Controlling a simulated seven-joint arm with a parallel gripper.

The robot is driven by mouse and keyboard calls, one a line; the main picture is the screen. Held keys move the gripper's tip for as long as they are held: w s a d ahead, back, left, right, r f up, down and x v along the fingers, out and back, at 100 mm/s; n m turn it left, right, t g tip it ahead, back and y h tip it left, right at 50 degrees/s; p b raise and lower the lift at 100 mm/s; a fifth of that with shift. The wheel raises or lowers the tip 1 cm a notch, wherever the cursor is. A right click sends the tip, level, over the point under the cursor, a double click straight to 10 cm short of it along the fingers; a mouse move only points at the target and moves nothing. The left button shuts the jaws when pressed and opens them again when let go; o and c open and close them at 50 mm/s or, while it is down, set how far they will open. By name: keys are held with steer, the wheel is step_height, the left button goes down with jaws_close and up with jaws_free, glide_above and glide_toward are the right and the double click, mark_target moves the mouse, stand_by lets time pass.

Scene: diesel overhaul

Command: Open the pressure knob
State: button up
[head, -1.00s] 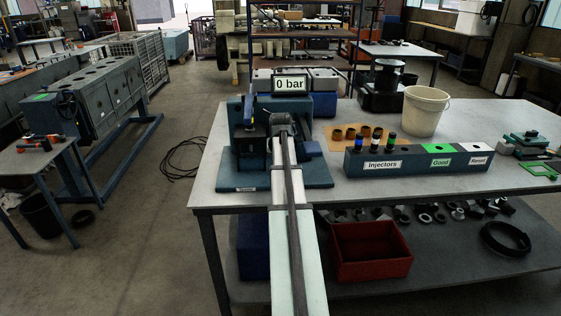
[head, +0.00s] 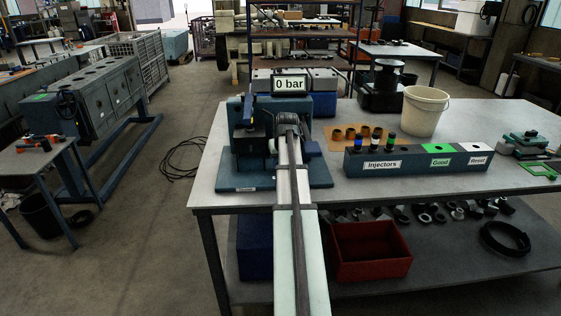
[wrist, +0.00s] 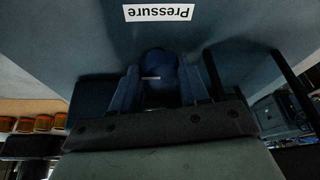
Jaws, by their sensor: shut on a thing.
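The tester (head: 250,150) is a dark blue machine on a flat base at the left end of the bench. Its display (head: 289,84) reads "0 bar". In the wrist view, the label "Pressure" (wrist: 158,12) shows upside down on the blue panel. The dark blue rounded pressure knob (wrist: 160,63) shows just below that label. My gripper (wrist: 161,85) is shut on the knob, one finger on each side. In the head view, my arm and wrist hide the knob and the fingertips.
A long injector block (head: 420,163) with "Injectors", "Good" and "Reset" labels stands right of the tester. A white bucket (head: 424,110) stands further back. A red bin (head: 368,252) sits on the lower shelf.

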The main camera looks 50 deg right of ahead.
steer(key=o, duration=1)
steer(key=shift+o, duration=0.2)
steer(key=shift+r, duration=0.1)
steer(key=v, duration=1.3)
steer(key=shift+s+a+r, duration=0.15)
steer(key=shift+s+r, duration=0.05)
steer(key=shift+r, duration=0.05)
steer(key=shift+f, duration=0.1)
